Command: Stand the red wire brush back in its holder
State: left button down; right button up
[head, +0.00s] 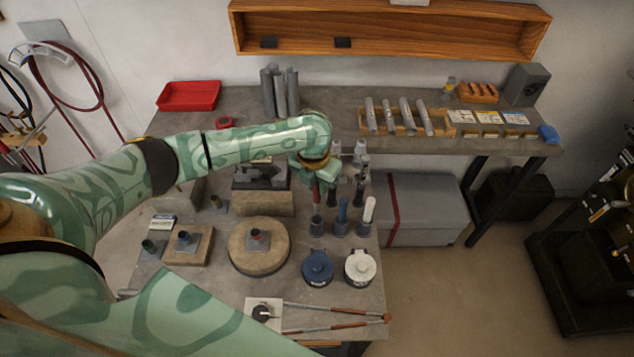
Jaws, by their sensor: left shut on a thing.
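My left gripper (318,187) hangs over the bench, shut on the red wire brush (316,195), which is mostly hidden by the gripper. The brush is roughly upright, above or at the mouth of the leftmost grey holder cup (316,227). I cannot tell whether its lower end is inside the cup. To the right, a blue brush (343,210) stands in the middle cup (341,229), and a white brush (369,209) stands in the right cup (364,230). My right gripper is not in view.
A blue round container (317,267) and a white one (360,266) stand in front of the cups. A round wooden block (258,247) is to the left. Dark upright tools (359,180) stand close behind the cups. Long red-handled rods (335,318) lie at the front.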

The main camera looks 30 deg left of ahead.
aim_at(317, 197)
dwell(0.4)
pick_arm(q)
jog(key=shift+f, duration=0.1)
jog(key=shift+f+b, duration=0.8)
jog(key=shift+f, duration=0.45)
jog(key=shift+f, duration=0.15)
jog(key=shift+f+b, duration=0.75)
jog(key=shift+f, duration=0.35)
